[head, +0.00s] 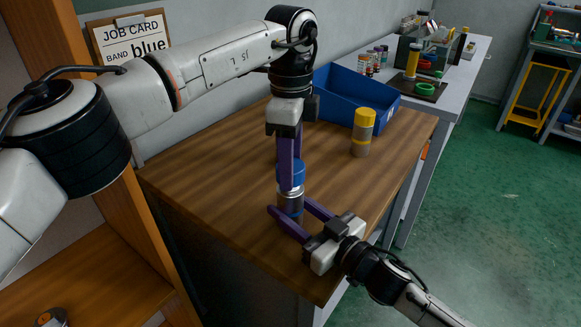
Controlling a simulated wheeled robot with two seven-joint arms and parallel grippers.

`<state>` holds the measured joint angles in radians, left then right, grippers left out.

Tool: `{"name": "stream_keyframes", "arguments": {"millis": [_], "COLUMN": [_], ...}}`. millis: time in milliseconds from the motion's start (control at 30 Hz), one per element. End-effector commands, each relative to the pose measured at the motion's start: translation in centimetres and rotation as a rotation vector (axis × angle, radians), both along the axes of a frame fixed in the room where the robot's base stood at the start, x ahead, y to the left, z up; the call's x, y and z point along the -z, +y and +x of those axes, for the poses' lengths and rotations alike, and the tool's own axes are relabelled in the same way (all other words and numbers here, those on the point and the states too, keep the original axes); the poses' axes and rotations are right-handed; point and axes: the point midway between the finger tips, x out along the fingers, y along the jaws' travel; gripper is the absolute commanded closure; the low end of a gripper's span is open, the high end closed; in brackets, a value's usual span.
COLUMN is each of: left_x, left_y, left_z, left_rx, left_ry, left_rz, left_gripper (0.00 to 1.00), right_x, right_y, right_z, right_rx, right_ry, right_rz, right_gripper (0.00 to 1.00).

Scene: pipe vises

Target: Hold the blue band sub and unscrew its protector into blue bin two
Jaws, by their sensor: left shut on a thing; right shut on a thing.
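The blue band sub (291,200) stands upright on the wooden bench, a grey metal cylinder. Its blue protector (297,167) sits on top of it. My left gripper (291,182) comes from above with its purple fingers pointing down, shut on the protector and hiding part of it. My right gripper (290,209) reaches in low from the right, its fingers shut on the sub's grey body and hiding part of it. A blue bin (338,82) stands behind on the bench; I cannot read its label. The job card (129,42) reads "band blue".
A grey sub with a yellow top (362,137) stands upright to the right, in front of the bin. The wooden bench (215,185) is clear on the left. A pale table (455,88) beyond carries several small items. Green floor is open at right.

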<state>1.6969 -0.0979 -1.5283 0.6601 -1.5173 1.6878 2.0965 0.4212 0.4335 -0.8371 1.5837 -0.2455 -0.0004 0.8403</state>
Motion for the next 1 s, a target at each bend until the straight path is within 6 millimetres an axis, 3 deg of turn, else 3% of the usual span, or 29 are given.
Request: {"name": "stream_keyframes", "arguments": {"millis": [433,800,1000], "left_x": [-0.5,-4.3,-4.3], "left_y": [0.0,-0.1,0.0], "left_z": [0.0,0.0,0.0], "left_rx": [0.000,-0.001,0.000], "left_ry": [-0.001,-0.001,0.000], "left_rz": [0.000,-0.001,-0.001], "left_gripper": [0.84,0.84,0.84], "right_x": [0.0,0.0,0.0], "right_y": [0.0,0.0,0.0], "right_z": [0.0,0.0,0.0], "right_rx": [0.000,0.000,0.000], "right_ry": [-0.001,0.000,0.000], "right_rz": [-0.001,0.000,0.000], "right_gripper": [1.00,1.00,1.00]}}
